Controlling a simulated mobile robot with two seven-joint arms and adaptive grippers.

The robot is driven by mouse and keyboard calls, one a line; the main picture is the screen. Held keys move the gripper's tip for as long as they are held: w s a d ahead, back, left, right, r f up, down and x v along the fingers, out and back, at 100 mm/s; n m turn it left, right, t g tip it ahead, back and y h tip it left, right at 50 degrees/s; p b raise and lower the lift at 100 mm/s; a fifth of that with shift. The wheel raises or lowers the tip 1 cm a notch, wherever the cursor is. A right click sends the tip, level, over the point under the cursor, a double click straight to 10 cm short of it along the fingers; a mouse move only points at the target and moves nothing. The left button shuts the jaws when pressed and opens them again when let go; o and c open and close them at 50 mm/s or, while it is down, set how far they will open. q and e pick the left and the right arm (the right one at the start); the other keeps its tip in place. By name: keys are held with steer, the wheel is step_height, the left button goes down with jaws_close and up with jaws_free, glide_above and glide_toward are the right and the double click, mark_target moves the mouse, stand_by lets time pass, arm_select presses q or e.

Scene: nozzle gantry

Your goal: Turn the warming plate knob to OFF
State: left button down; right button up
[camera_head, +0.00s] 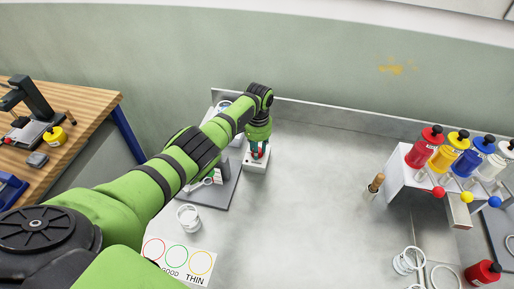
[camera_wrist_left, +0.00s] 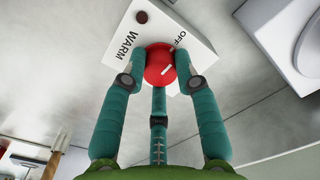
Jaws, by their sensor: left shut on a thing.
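The warming plate knob (camera_wrist_left: 160,66) is round and red with a short white line. It sits on a white control box (camera_wrist_left: 182,30) lettered WARM on the left and OFF on the right in the left wrist view. The white line slants up to the right, toward the OFF side. A dark round lamp is near the box's corner. My left gripper (camera_wrist_left: 160,75) is shut on the knob, with teal fingers around it. In the head view, my left gripper (camera_head: 258,151) is over the control box (camera_head: 256,166), hiding most of the knob. My right gripper is out of view.
A grey plate (camera_head: 218,193) lies beside the box, partly under my arm. A white ring-shaped cup (camera_head: 188,217) and a card with coloured circles (camera_head: 178,258) are nearer. A rack of coloured bottles (camera_head: 408,176) stands right. The middle of the bench is clear.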

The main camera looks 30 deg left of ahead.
arm_select(q)
steer(key=shift+w+d, duration=0.1)
steer(key=c, duration=0.9)
jaws_free()
step_height(320, 180, up, 12)
steer(key=shift+d+r, duration=0.1)
